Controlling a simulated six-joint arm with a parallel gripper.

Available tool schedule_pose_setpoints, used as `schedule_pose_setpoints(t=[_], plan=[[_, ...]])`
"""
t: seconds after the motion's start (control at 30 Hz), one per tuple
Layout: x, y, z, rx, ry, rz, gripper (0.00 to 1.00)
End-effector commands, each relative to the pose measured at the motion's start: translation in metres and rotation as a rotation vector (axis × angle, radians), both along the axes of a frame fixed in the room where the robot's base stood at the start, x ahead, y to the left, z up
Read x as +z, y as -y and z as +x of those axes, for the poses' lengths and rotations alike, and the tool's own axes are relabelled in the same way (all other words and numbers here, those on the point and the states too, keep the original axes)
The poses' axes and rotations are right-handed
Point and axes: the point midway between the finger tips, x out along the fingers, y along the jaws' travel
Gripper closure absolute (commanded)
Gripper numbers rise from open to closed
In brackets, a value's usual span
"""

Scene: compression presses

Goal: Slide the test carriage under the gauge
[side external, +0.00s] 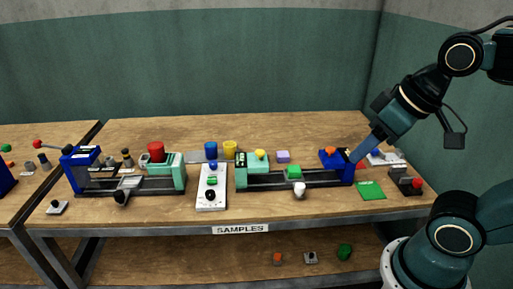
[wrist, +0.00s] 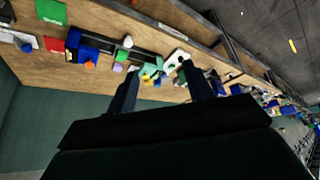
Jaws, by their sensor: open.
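The right press has a dark rail (side external: 270,181) between a teal end block (side external: 240,176) on the left and a blue end block (side external: 346,167) on the right. A carriage with a green block (side external: 294,171) and a white knob (side external: 299,188) sits right of the rail's middle; the knob also shows in the wrist view (wrist: 127,41). I cannot tell which end is the gauge. My gripper (side external: 356,158) is near the blue end block in the side view, right of the carriage and apart from it. In the wrist view its fingers (wrist: 161,72) are spread and empty.
A second press has a carriage with a black knob (side external: 121,197). A white control box (side external: 211,187) stands between the presses. Blue (side external: 211,150) and yellow (side external: 229,149) cups stand behind. A green pad (side external: 371,190) and a red-buttoned device (side external: 416,184) lie at right.

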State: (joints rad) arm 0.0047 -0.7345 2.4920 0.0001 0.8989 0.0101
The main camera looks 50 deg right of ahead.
Motion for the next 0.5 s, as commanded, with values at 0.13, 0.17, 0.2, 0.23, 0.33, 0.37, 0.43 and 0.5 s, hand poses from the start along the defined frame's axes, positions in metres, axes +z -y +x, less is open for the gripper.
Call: schedule_pose_setpoints(t=[0.13,0.17,0.2,0.23,0.33,0.37,0.43,0.5], plan=[[0.0,0.003,0.011,-0.043,-0.026,0.014,0.48],[0.0,0.004,0.014,-0.056,-0.032,0.018,0.48],[0.0,0.006,0.019,-0.075,-0.042,0.025,0.48],[0.0,0.007,0.023,-0.092,-0.05,0.03,0.48],[-0.001,0.012,0.037,-0.151,-0.08,0.048,0.48],[-0.002,0.014,0.042,-0.171,-0.089,0.054,0.48],[-0.004,0.019,0.054,-0.218,-0.111,0.069,0.48],[-0.007,0.024,0.065,-0.266,-0.133,0.082,0.48]])
